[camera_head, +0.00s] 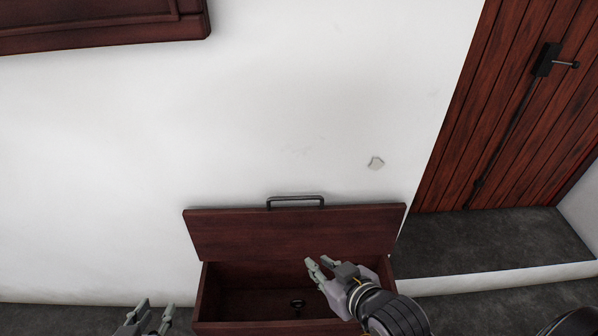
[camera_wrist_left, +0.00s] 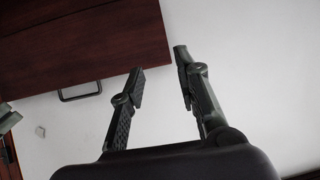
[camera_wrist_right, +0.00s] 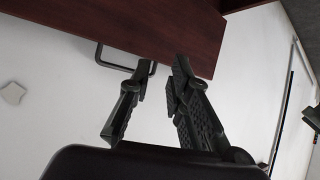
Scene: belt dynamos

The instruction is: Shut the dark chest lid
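The dark chest (camera_head: 202,300) stands against the white wall, and its reddish-brown lid (camera_head: 245,235) is raised. A dark metal handle (camera_head: 295,201) is on the lid's upper edge. My right gripper (camera_head: 318,266) is over the chest opening, in front of the lid's lower right part. In the right wrist view its two fingers (camera_wrist_right: 162,70) are apart with nothing between them, and the lid (camera_wrist_right: 130,22) and handle (camera_wrist_right: 118,64) lie beyond. My left gripper (camera_head: 155,308) is low, left of the chest; its fingers (camera_wrist_left: 160,65) are apart and empty.
A small dark object (camera_head: 297,304) shows inside the chest. A plank door (camera_head: 500,110) with a black latch is at the right, behind a white-edged step (camera_head: 490,275). A dark wooden piece (camera_head: 100,30) is at the upper left.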

